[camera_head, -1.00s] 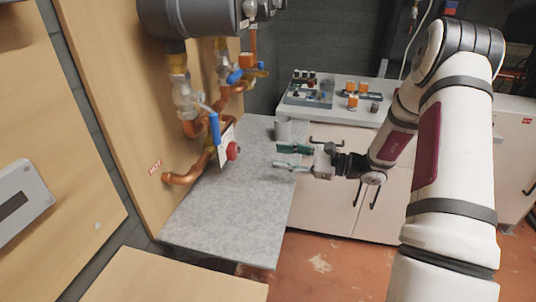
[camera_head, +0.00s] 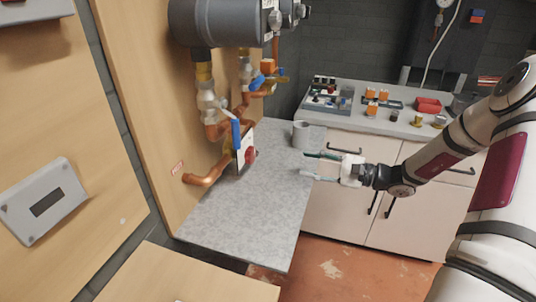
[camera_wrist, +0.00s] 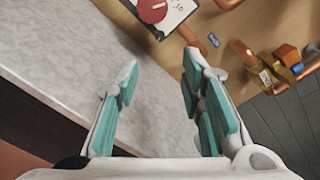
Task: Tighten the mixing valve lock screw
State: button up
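The red round knob (camera_head: 250,156) of the mixing valve sits in front of a white plate (camera_head: 240,178) on the copper pipework at the wooden wall. In the wrist view the red knob (camera_wrist: 152,10) is cut off by the top edge. I cannot make out the lock screw in either view. My gripper (camera_head: 311,165) is to the right of the valve, above the right edge of the grey worktop, and apart from the valve. In the wrist view my gripper (camera_wrist: 160,62) is open, with nothing between its teal-padded fingers.
A grey cup (camera_head: 301,135) stands at the back of the grey worktop (camera_head: 235,222), just behind my gripper. A blue lever (camera_head: 236,134) and copper pipes (camera_head: 205,178) stick out near the valve. A cabinet top with small parts (camera_head: 372,124) is behind. The worktop's front is clear.

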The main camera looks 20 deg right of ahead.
aim_at(258, 153)
jog(key=x, duration=1.3)
jog(key=shift+w+a, duration=0.25)
jog(key=shift+c, duration=0.6)
grip_shut()
